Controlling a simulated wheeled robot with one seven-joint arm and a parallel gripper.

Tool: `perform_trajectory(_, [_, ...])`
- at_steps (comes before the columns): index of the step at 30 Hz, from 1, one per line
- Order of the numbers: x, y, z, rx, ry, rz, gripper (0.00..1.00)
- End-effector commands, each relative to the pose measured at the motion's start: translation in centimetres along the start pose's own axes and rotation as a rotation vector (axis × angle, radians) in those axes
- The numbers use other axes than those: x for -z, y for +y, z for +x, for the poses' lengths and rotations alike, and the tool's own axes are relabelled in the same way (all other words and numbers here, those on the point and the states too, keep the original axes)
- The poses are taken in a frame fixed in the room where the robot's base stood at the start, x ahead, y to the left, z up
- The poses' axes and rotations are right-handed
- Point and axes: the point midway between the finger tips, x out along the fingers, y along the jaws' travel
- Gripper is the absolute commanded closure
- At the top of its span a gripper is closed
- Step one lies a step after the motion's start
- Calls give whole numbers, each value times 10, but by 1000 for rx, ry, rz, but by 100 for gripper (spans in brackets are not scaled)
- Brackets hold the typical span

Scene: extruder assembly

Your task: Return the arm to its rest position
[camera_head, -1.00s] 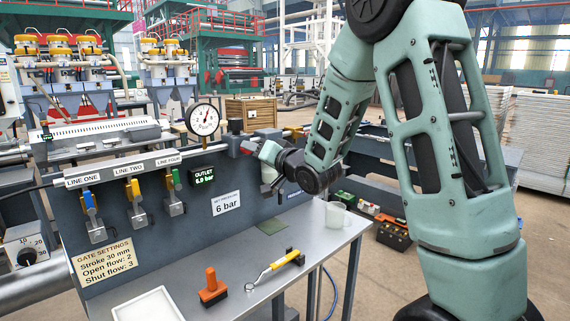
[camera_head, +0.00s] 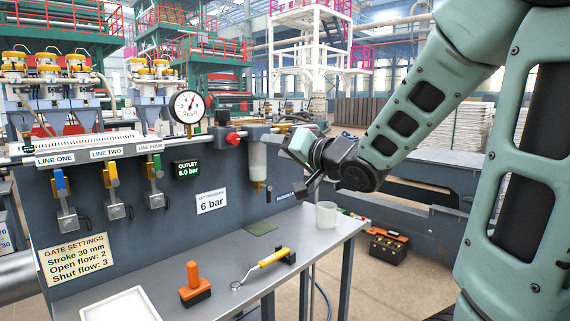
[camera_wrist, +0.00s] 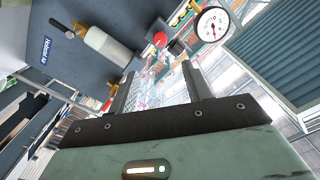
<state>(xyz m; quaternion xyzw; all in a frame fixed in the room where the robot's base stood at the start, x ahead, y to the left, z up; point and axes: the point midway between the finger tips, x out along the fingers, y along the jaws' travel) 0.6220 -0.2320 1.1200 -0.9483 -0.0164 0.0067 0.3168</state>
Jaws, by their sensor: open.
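My gripper (camera_wrist: 160,88) is open and empty in the wrist view, its two fingers apart with only background between them. In the head view my gripper (camera_head: 304,165) is at the end of the pale green arm, in the air right of the regulator's pale bowl (camera_head: 258,160) and above the bench. That bowl also shows in the wrist view (camera_wrist: 107,45), clear of the fingers. The gauge (camera_head: 188,106) stands on top of the panel. The outlet display (camera_head: 187,169) reads 6.0 bar, above a label (camera_head: 211,201) saying 6 bar.
Three gate levers hang on the panel. A toolbox (camera_head: 388,247) sits on the floor at right.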

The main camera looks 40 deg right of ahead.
Motion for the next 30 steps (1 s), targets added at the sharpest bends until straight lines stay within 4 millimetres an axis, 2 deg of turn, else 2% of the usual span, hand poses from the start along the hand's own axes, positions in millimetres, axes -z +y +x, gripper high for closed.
perform_trajectory(6, [-1, 1, -12, -1, 1, 0, 51])
perform_trajectory(25, [0, 0, -13, -1, 0, 1, 51])
perform_trajectory(28, [-16, -3, -5, -25, -41, -24, 51])
perform_trajectory(30, [-41, -7, 4, -63, -107, -65, 51])
